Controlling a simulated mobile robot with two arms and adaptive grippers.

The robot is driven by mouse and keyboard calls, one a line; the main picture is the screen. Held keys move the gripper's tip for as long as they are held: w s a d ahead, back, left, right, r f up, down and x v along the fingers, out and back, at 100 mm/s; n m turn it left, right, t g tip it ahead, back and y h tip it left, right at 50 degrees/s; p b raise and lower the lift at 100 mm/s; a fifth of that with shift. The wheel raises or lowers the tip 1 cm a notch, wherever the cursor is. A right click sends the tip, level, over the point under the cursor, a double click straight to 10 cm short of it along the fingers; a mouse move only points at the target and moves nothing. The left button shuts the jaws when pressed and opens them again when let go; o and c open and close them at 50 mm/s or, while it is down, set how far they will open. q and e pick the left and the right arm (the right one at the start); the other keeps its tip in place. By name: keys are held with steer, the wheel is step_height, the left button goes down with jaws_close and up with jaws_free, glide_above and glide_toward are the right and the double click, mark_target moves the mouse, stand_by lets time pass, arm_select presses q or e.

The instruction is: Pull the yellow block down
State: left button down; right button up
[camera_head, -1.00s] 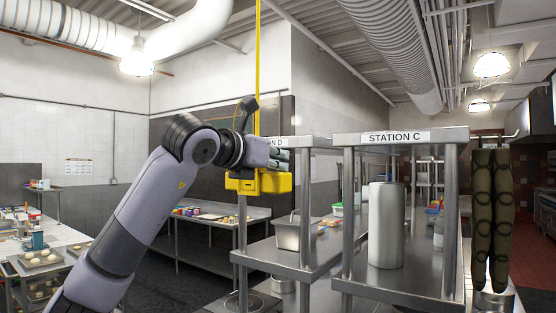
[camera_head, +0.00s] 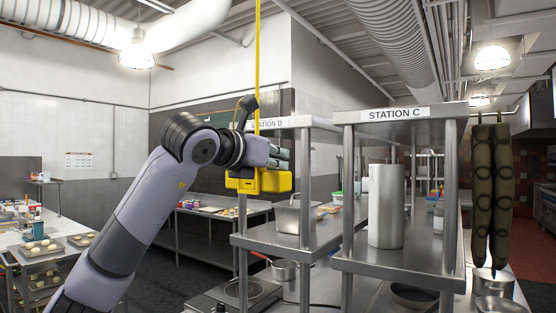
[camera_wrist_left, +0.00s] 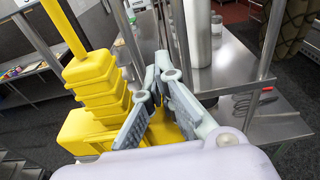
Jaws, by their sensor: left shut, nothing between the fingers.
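My left gripper (camera_head: 282,156) is at the block's upper right in the head view. In the left wrist view, the stepped yellow body (camera_wrist_left: 98,85) stands left of the grey fingers. Those gripper fingers (camera_wrist_left: 163,75) are shut with their tips close together, and nothing is gripped. A yellow part also shows just beneath and behind the fingers; I cannot tell whether they touch it. My right gripper is out of view.
Steel shelving marked Station C (camera_head: 398,115) stands to the right, holding a tall steel cylinder (camera_head: 386,206). A steel pan (camera_head: 292,216) sits on the Station D shelf. A side table (camera_head: 15,245) with trays stands left. Dark patterned lengths (camera_head: 490,195) hang at right.

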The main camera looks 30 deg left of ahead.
arm_select(q)
step_height(320, 180, down, 3)
steer(key=shift+r+b, duration=0.15)
steer(key=shift+b, duration=0.65)
steer(key=shift+r+p, duration=2.5)
steer(key=shift+r, duration=0.55)
steer(key=shift+s, duration=0.3)
steer(key=s+r+b, duration=0.1)
steer(key=s+r, duration=0.1)
steer(key=s, duration=0.5)
steer(key=shift+s+a, duration=0.2)
steer(key=shift+a, duration=0.1)
